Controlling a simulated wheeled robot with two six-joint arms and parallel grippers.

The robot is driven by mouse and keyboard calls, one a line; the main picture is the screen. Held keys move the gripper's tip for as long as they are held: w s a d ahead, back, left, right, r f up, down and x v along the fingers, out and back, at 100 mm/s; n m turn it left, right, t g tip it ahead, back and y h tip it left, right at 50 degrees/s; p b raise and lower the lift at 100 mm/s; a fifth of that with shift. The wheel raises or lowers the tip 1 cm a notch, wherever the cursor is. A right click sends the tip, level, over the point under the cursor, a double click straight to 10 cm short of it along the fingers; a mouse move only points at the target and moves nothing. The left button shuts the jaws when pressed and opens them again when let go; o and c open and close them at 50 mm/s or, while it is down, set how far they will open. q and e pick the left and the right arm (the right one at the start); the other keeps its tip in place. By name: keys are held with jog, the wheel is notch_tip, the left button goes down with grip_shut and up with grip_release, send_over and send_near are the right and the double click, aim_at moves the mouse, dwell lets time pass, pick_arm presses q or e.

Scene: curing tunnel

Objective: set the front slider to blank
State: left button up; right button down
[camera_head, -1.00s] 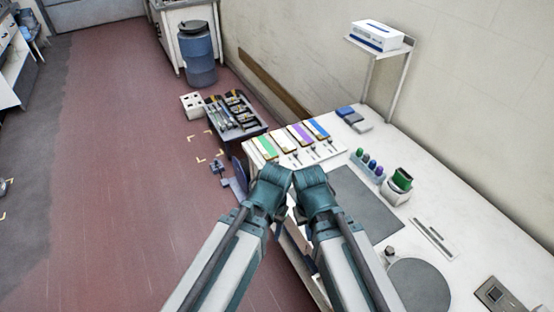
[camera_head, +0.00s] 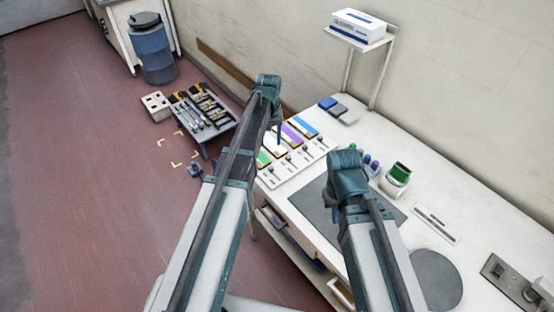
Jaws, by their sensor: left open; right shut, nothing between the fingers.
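A white panel (camera_head: 297,164) lies at the far left end of the white bench, with a row of coloured strips and small dark sliders beside them. The green strip (camera_head: 263,159) is at the row's left end. The purple strip (camera_head: 291,134) and blue strip (camera_head: 305,128) are further right. The sliders are too small to read their settings. My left gripper (camera_head: 278,132) is open above the panel and hides part of the row; contact cannot be told. My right gripper (camera_head: 344,160) is shut and empty above the bench, right of the panel.
A grey mat (camera_head: 312,203) lies on the bench. Coloured bottles (camera_head: 367,160) and a green-filled cup (camera_head: 397,178) stand right of my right gripper. Blue and grey blocks (camera_head: 337,110) lie behind the panel. A tool tray (camera_head: 203,110) stands left of the bench.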

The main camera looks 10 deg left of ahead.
aim_at(271, 167)
pick_arm(q)
jog(key=shift+f, duration=0.2)
pick_arm(e)
jog(key=shift+f, duration=0.15)
pick_arm(q)
notch_tip(271, 167, down, 14)
jog(key=b, duration=1.4)
jog(key=shift+r, duration=0.2)
pick_arm(e)
notch_tip(271, 167, down, 14)
jog(key=shift+r, duration=0.2)
pick_arm(q)
grip_shut()
jog(key=shift+s, duration=0.1)
